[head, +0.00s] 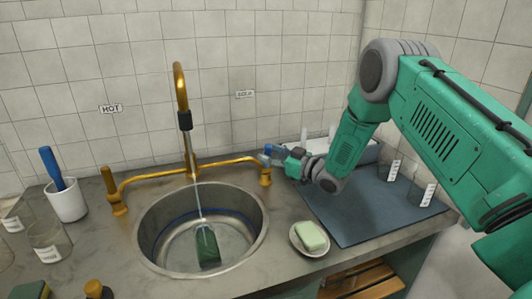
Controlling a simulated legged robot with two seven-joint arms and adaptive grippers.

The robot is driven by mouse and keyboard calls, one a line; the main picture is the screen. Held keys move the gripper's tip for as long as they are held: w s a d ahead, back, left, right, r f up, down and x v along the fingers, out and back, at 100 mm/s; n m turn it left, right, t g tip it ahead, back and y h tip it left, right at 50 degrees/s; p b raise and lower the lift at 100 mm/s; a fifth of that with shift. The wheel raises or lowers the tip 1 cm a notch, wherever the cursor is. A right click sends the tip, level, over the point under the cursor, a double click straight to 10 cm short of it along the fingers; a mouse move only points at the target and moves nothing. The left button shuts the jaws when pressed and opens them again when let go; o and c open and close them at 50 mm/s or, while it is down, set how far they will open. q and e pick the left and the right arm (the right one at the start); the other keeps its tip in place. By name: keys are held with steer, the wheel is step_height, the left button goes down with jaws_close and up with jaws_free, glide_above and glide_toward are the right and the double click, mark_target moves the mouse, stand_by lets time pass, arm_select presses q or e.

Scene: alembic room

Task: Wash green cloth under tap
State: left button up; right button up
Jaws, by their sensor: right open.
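The green cloth (207,247) lies in the round metal sink (165,258), below the brass tap (181,88). A thin stream of water (197,203) runs from the tap down onto the cloth. The tap has a left handle (113,196) and a right handle (265,174). My right gripper (270,156) is open and empty, just above and beside the right handle; I cannot tell whether it touches it. My left gripper is not in view.
A green soap bar (311,235) sits in a white dish right of the sink. A dark mat (365,212) with labelled glasses lies at the right. A white cup (67,203) with a blue-handled tool, glass beakers (48,240) and a sponge (30,290) stand at the left.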

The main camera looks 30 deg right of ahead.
steer(key=shift+w, duration=0.7)
steer(key=shift+a, duration=0.1)
steer(key=shift+a, duration=0.1)
jaws_close()
steer(key=shift+w+r+m+g+h+p, duration=0.3)
steer(key=shift+w+m+g+p, duration=0.4)
steer(key=shift+p, duration=0.5)
steer(key=shift+w+d+f+g+p, duration=0.15)
steer(key=shift+d+g+p, duration=0.1)
steer(key=shift+g+p, duration=0.15)
steer(key=shift+f, duration=0.1)
jaws_free()
steer(key=shift+d, duration=0.1)
